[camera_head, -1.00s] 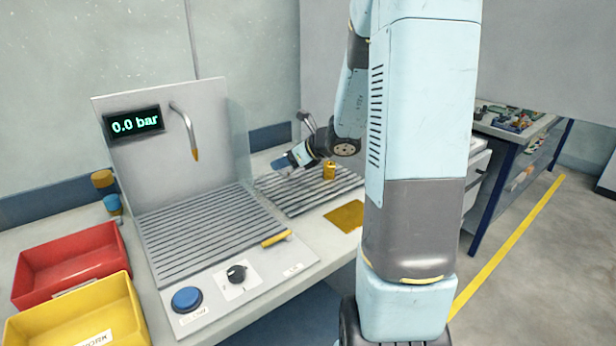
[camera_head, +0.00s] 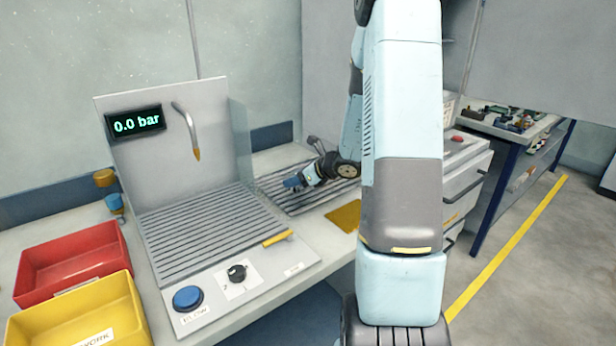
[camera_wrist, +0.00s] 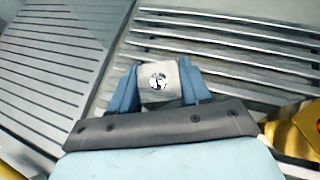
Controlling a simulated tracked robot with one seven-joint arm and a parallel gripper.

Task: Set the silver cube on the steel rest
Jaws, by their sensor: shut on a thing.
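My gripper (camera_head: 291,184) is low over the left part of the right-hand slatted metal rack (camera_head: 283,205). In the wrist view, its two blue fingers (camera_wrist: 158,88) are shut on the silver cube (camera_wrist: 150,95), which has a round black-and-white mark on its face. The cube is not clearly seen in the head view. The slatted rack also shows behind the cube in the wrist view (camera_wrist: 230,45). I cannot tell whether the cube touches the slats, nor which surface is the steel rest.
A grooved plate (camera_head: 205,235) with a display panel (camera_head: 135,122) stands left of the rack. A gold thing (camera_wrist: 303,128) is close right of my gripper in the wrist view. A flat gold pad (camera_head: 344,215) lies in front. Red (camera_head: 72,233) and yellow (camera_head: 65,283) bins stand far left.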

